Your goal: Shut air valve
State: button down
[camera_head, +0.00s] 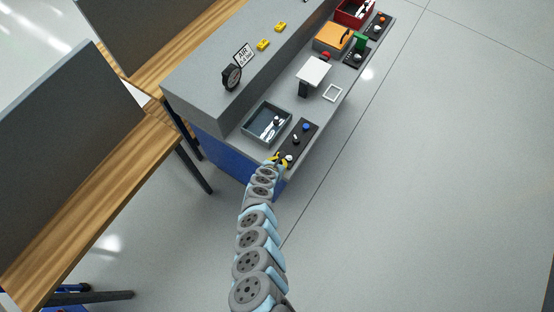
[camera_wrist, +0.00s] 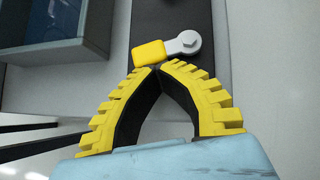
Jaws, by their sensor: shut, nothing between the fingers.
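The air valve shows in the wrist view as a lever (camera_wrist: 182,45) with a yellow grip and a grey bolted hub, on a dark strip. The lever lies crosswise to the strip, its yellow end pointing left and slightly down. My gripper (camera_wrist: 158,67) has its yellow ribbed fingers shut tip to tip, with nothing between them. The fingertips are right at the lower edge of the yellow grip; I cannot tell whether they touch. In the head view my gripper (camera_head: 277,159) is at the near end of the dark panel (camera_head: 303,134) and partly hides the valve.
A grey open bin (camera_head: 248,137) with pale items stands left of the panel. A gauge (camera_head: 231,77) and an AIR sign (camera_head: 243,54) stand on the raised ledge. A white plate (camera_head: 313,71) on a post stands farther along. The floor to the right is clear.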

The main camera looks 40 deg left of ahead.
jog(key=shift+d, duration=0.1)
dwell(0.3)
jog(key=shift+s+d+r+p, duration=0.2)
jog(key=shift+s+p, duration=0.15)
jog(key=shift+p, duration=0.2)
jog(key=s+f+p+v, duration=0.1)
jog(key=p+v, duration=0.6)
jog(key=v, duration=0.3)
jog(key=shift+s+d+f, duration=0.15)
jog(key=shift+s+d, duration=0.1)
jog(key=shift+d, duration=0.05)
dwell(0.3)
jog(key=shift+s+d+r+b, duration=0.15)
jog(key=shift+r+b, duration=0.1)
jog(key=shift+b, duration=0.05)
